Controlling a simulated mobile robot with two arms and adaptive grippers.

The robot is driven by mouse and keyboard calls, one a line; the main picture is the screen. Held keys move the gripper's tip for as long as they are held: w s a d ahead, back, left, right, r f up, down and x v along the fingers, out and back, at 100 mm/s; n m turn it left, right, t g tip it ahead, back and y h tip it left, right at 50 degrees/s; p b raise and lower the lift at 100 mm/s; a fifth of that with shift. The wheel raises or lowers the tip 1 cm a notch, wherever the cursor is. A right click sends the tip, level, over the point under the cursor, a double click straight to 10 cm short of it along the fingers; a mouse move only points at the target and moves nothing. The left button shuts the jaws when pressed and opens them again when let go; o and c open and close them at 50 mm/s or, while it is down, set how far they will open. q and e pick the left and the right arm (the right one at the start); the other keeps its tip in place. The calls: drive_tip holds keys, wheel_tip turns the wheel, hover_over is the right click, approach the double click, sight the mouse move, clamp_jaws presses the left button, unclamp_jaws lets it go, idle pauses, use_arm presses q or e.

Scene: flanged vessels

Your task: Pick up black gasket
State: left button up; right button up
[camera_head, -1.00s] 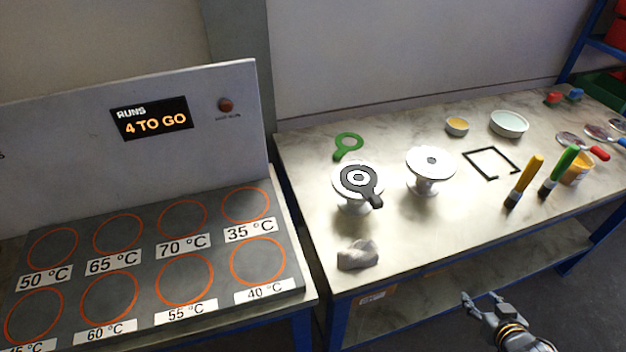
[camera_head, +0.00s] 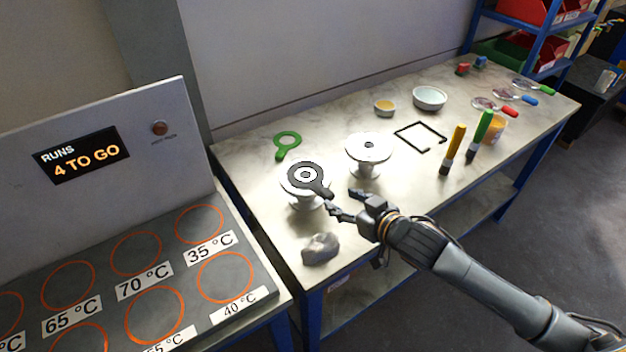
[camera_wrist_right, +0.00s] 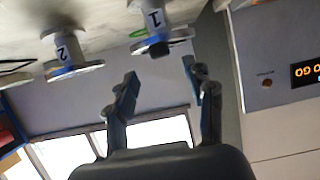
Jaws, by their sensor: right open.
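The black gasket (camera_head: 318,187) is a dark ring with a handle tab. It lies on top of the left white flanged vessel (camera_head: 307,202), its tab pointing right and toward the front. My right gripper (camera_head: 343,202) is open and empty, just right of the tab and apart from it as far as I can tell. In the right wrist view the open fingers (camera_wrist_right: 158,82) are below the vessel marked 1 (camera_wrist_right: 154,20), with the dark gasket tab (camera_wrist_right: 158,49) at its flange. My left gripper is in neither view.
A second white vessel (camera_head: 368,152) stands to the right, marked 2 in the wrist view. A green gasket (camera_head: 288,143) lies behind, and a grey lump (camera_head: 320,248) in front. A black square frame (camera_head: 419,137), bowls and brushes are farther right. The heating-plate station (camera_head: 246,240) is at left.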

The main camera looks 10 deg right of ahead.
sight(329, 194)
drive_tip(key=shift+w+a+f, duration=0.2)
drive_tip(key=shift+w, duration=0.55)
drive_tip(key=shift+p+x, duration=0.9)
drive_tip(key=shift+x, duration=1.45)
drive_tip(key=shift+s+a+f, duration=0.1)
drive_tip(key=shift+s+f, duration=0.05)
drive_tip(key=shift+s, duration=0.05)
drive_tip(key=shift+c, duration=0.2)
clamp_jaws()
